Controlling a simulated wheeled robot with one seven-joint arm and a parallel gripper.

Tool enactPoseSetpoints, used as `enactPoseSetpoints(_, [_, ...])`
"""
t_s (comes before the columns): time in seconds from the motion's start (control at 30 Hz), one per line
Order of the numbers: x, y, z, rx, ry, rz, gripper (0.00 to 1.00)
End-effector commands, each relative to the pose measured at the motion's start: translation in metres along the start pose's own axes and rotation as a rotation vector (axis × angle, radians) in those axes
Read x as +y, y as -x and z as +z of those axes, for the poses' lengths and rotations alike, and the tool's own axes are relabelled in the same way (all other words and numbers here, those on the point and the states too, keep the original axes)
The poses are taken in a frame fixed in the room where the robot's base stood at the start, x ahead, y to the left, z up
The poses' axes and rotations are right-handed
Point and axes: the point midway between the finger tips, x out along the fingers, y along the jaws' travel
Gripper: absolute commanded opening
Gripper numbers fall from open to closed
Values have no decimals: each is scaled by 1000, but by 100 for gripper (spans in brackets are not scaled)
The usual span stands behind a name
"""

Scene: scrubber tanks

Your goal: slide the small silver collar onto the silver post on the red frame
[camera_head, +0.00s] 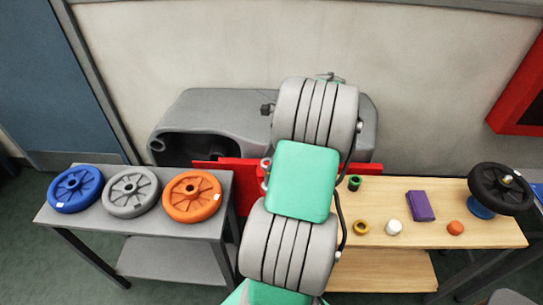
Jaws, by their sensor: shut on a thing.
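The red frame (238,172) is low against the grey scrubber tank (205,118), between the two benches. My arm crosses the middle of the head view and covers the centre of the frame. Only the frame's left part and a short strip at the right show. I cannot make out the silver post. The small silver collar is not visible either. My gripper is hidden behind my arm links, so its jaws and anything in them do not show.
A grey bench (221,220) at left holds a blue wheel (75,189), a grey wheel (132,192) and an orange wheel (192,197). A wooden bench (400,240) at right holds several small parts, a purple block (420,205) and a black wheel (500,188) on a blue stand.

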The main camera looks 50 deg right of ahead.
Motion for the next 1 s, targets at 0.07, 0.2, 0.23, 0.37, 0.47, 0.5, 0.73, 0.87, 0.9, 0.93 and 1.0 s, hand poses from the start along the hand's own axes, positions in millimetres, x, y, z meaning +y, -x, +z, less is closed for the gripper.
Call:
enactPoseSetpoints(0.07, [0, 0, 0, 1, 0, 0, 0])
enactPoseSetpoints(0.2, [0, -1, 0, 0, 0, 0, 0])
enactPoseSetpoints(0.23, [0, -1, 0, 0, 0, 0, 0])
enactPoseSetpoints(0.37, [0, 0, 0, 0, 0, 0, 0])
enactPoseSetpoints(0.47, [0, 0, 0, 0, 0, 0, 0])
enactPoseSetpoints(0.5, [0, 0, 0, -1, 0, 0, 0])
enactPoseSetpoints(0.73, [0, -4, -1, 0, 0, 0, 0])
enactPoseSetpoints(0.87, [0, -4, -1, 0, 0, 0, 0])
enactPoseSetpoints(0.9, [0, -4, -1, 0, 0, 0, 0])
enactPoseSetpoints(0.93, [0, -4, -1, 0, 0, 0, 0])
enactPoseSetpoints(1.0, [0, -5, -2, 0, 0, 1, 0])
